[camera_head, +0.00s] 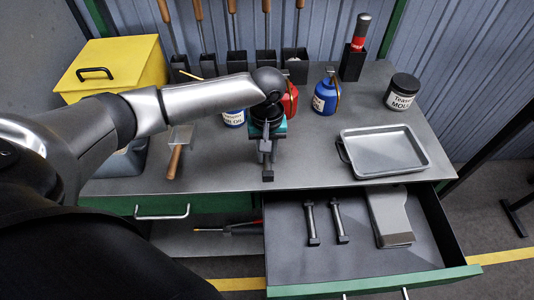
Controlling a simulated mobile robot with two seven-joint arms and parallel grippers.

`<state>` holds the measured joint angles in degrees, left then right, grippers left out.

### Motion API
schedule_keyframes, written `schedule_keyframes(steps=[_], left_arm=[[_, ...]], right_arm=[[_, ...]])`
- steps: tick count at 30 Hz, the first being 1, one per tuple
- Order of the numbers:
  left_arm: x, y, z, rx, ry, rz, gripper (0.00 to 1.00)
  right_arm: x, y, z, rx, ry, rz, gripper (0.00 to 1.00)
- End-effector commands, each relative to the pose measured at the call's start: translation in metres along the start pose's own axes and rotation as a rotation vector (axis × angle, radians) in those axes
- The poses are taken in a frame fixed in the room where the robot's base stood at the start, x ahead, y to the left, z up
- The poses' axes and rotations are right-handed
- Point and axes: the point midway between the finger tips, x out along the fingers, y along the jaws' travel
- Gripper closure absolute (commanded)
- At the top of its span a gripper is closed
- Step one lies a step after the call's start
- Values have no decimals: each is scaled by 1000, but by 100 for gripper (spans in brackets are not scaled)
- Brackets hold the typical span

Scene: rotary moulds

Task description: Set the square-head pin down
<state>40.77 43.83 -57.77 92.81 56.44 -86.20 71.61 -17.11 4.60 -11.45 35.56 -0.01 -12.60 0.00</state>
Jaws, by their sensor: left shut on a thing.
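My left gripper (266,148) comes in from the left, points down over the front part of the grey workbench, and is shut on a square-head pin (268,174). The pin hangs roughly upright with its dark square head at the bottom, near the bench's front edge; I cannot tell whether it touches the bench. Its upper part is hidden by the gripper. Two similar metal pins (311,224) (339,220) lie side by side in the open drawer (300,265), their dark heads towards the front. My right gripper is not in view.
A grey metal tray (384,171) stands right on the workbench (215,180). A wooden-handled scraper (175,160) lies left. Blue bottle (326,95), red can (290,100) and black jar (402,92) stand behind. A grey flat-bladed tool (388,210) lies in the drawer's right part; its front is clear.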

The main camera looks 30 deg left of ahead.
Motion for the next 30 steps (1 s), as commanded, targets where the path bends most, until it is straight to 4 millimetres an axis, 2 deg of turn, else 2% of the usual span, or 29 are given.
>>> schedule_keyframes(steps=[8, 9, 17, 26, 30], left_arm=[[0, 1, -1, -1, 1, 2, 100], [1, 0, 0, -1, 1, 1, 75], [1, 0, 0, -1, 1, 1, 46], [-1, 0, -1, 0, 2, 1, 46], [-19, 1, 0, 0, 1, 3, 46]], right_arm=[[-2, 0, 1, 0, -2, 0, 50], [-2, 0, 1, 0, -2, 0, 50], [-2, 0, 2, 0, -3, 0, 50], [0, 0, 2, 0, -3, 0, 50], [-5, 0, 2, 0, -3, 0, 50]])
